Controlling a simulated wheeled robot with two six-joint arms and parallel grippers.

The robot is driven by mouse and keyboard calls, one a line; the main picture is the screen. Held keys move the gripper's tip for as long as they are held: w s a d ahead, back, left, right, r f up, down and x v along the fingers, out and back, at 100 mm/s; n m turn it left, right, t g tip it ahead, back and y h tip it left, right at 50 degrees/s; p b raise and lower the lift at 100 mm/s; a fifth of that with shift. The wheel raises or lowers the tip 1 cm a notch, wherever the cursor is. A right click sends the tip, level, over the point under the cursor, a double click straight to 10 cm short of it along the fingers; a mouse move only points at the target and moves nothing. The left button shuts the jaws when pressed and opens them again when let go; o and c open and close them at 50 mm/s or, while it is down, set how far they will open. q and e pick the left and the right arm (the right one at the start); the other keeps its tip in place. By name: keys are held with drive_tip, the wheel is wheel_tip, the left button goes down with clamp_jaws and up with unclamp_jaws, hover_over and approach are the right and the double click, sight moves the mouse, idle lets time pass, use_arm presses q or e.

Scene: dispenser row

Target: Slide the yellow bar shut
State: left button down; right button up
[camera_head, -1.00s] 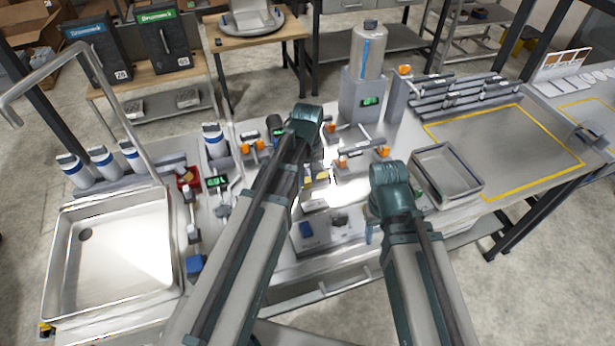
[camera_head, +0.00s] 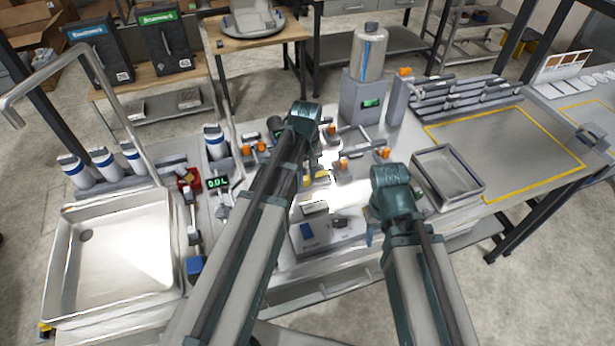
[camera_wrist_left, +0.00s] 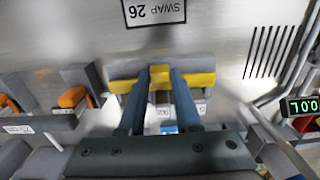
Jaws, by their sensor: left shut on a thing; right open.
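The yellow bar (camera_wrist_left: 200,80) lies across a grey block in the left wrist view, below a SWAP 26 label. A small yellow tab (camera_wrist_left: 160,76) stands out from its middle. My left gripper (camera_wrist_left: 163,84) has its two dark fingers on either side of this tab and is shut on it. In the head view a little of the yellow bar (camera_head: 319,178) shows right of my left arm, which hides my left gripper there. My right gripper (camera_head: 370,235) is open and apart from the bar, mostly hidden behind its own wrist.
Orange-handled valves (camera_head: 343,165) stand close around the bar. A grey box with a blue switch (camera_head: 306,230) is in front. A steel sink (camera_head: 110,250) is at the left, a metal tray (camera_head: 447,172) at the right. The yellow-outlined bench area (camera_head: 505,150) is clear.

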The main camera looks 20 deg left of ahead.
sight(306, 178)
use_arm(q)
drive_tip(key=c, duration=0.6)
unclamp_jaws()
drive_tip(key=shift+w+a, duration=0.2)
use_arm(e)
drive_tip(key=shift+a, duration=0.1)
use_arm(q)
drive_tip(key=shift+r, duration=0.1)
use_arm(e)
drive_tip(key=shift+r, duration=0.1)
use_arm(q)
wheel_tip(306, 178, up, 14)
drive_tip(key=p, duration=1.4)
use_arm(e)
wheel_tip(306, 178, up, 14)
use_arm(q)
drive_tip(key=shift+s+d+f, duration=0.1)
drive_tip(key=shift+f, duration=0.15)
use_arm(e)
drive_tip(key=shift+f, duration=0.2)
